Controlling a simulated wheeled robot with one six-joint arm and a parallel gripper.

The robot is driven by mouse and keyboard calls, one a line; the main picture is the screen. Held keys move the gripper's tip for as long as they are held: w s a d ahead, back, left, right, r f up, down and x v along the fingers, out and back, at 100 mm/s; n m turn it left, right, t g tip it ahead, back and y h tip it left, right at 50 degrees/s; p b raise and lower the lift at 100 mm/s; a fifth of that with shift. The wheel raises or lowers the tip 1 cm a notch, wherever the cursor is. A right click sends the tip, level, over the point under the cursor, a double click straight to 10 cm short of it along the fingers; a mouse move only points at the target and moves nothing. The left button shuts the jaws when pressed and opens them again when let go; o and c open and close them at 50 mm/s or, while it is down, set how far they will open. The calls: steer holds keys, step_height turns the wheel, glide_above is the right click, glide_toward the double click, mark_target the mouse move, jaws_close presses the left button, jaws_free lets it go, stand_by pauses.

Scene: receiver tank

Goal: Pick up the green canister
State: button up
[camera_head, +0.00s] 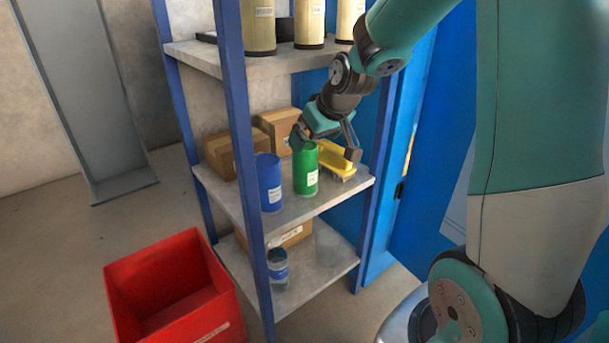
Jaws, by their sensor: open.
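The green canister (306,169) stands upright on the middle shelf (318,203) of a blue-posted rack, with a white label on its front. My gripper (325,140) reaches in from the upper right. One finger is beside the canister's upper left, and the other is to its right, in front of a yellow object. The gripper is open. I cannot tell whether either finger touches the canister.
A blue canister (270,182) stands close left of the green one, near a blue post. A yellow brush-like object (338,160) lies right. Cardboard boxes (236,150) stand behind. The upper shelf (268,66) holds tan cylinders. A red bin (172,284) is on the floor.

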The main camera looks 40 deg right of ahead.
mark_target(307, 146)
steer(key=b+x, duration=0.2)
steer(key=x, duration=0.4)
steer(key=shift+f, duration=0.2)
steer(key=shift+w+r, duration=0.1)
steer(key=c, duration=1.3)
steer(key=shift+o, duration=0.2)
